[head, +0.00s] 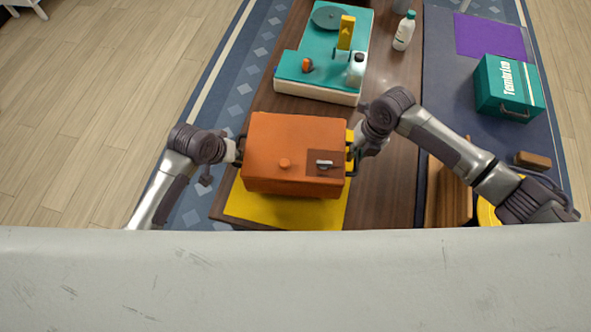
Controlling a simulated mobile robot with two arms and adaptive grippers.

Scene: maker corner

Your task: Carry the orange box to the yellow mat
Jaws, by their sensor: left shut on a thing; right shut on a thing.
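The orange box (292,140) is between my two grippers, upright, with a small round knob and a dark latch plate on its top. It is over the yellow mat (240,205), which shows along the box's near and left sides. I cannot tell whether the box touches the mat or hangs just above it. My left gripper (239,150) is shut on the box's left side. My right gripper (352,152) is shut on its right side, where yellow parts show. The fingertips are partly hidden.
A teal-topped machine (290,69) stands on the wooden table (395,183) behind the box. A white bottle (404,31) is further back. At right are a teal case (508,88), a purple mat (488,37) and a brown block (533,160). A pale surface fills the foreground.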

